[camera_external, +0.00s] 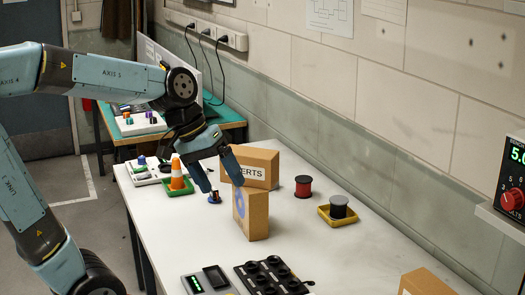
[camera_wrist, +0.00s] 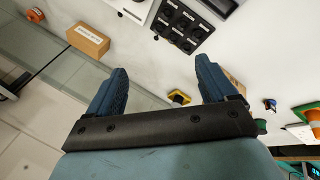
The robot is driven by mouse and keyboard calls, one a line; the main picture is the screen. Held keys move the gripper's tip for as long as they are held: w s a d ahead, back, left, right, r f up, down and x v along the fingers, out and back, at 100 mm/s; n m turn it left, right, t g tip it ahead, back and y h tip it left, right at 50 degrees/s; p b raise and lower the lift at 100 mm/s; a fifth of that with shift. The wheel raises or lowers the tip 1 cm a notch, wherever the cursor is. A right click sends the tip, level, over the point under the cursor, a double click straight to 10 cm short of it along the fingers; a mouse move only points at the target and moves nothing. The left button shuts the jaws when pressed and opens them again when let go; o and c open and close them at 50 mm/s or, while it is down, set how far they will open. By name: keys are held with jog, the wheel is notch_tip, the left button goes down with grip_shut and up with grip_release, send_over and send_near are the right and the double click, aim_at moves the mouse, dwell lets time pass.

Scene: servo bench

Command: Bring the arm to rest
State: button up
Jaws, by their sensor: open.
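My gripper (camera_external: 223,187) is open and empty above the white bench (camera_external: 290,225), pointing down. In the external view its right finger overlaps the upright cardboard box (camera_external: 256,212); I cannot tell whether they touch. The lettered cardboard box (camera_external: 262,165) stands just behind. In the wrist view both fingers of my gripper (camera_wrist: 160,68) are spread wide with nothing between them. A piece of cardboard box (camera_wrist: 236,84) shows beside the right finger. My arm is bent and reaches over the bench from the left.
An orange cone (camera_external: 177,172), a small blue item (camera_external: 214,197), a red spool (camera_external: 303,187) and a dark spool (camera_external: 339,206) in a yellow tray (camera_external: 325,216) stand around. A black tray with round wells (camera_external: 270,276) lies at the front. Another box (camera_external: 424,284) is at lower right. A wall runs behind.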

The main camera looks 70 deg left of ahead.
jog(key=s+d+m+t+y, duration=0.1)
jog(key=s+d+m+y, duration=0.1)
jog(key=s+d+m, duration=0.3)
jog(key=s+m, duration=0.2)
jog(key=s, duration=0.1)
jog(key=shift+s+r, duration=0.15)
dwell(0.6)
